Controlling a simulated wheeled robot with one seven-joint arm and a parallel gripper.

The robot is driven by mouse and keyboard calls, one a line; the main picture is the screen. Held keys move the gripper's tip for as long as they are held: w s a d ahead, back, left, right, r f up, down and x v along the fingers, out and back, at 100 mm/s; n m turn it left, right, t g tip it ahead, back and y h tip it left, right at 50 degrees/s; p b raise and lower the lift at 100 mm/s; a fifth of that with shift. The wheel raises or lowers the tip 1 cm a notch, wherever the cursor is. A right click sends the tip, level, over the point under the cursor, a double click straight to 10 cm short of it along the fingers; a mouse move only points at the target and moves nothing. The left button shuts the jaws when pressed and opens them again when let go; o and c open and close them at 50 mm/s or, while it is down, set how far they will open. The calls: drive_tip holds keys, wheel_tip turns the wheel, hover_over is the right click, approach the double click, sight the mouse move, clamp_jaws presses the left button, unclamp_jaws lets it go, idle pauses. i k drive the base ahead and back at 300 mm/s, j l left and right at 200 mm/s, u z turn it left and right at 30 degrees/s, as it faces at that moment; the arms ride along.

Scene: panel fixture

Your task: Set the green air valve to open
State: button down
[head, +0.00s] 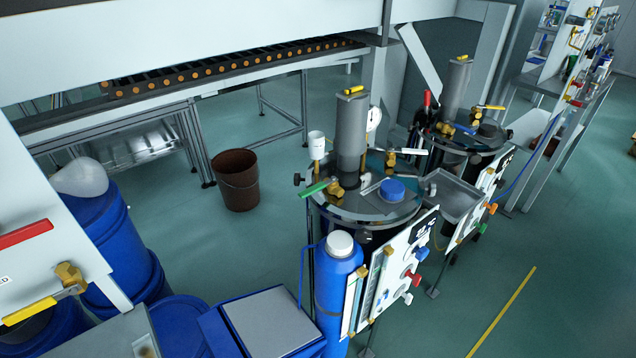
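A valve with a green lever handle (315,187) and a brass body sits at the left front of the nearer tank's round lid (355,212). The handle points left and slightly toward me, reaching out past the lid's rim. Too little detail shows to read any open or closed marking beside it. A smaller green knob (480,229) shows at the side of the farther panel. My gripper is not in view.
Blue gas bottle (338,270) and white gauge panel (395,270) stand before the nearer tank. A second tank (462,130) stands behind right. Blue drums (120,240) and a white panel with a yellow-handled valve (30,310) fill the left. Brown bucket (237,182) stands on otherwise open floor.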

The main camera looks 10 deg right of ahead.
sight(317, 187)
drive_tip(key=i+l+u, duration=0.15)
drive_tip(key=u, duration=0.35)
drive_tip(key=l+u, duration=0.35)
drive_tip(key=u, duration=0.15)
drive_tip(key=i, duration=0.05)
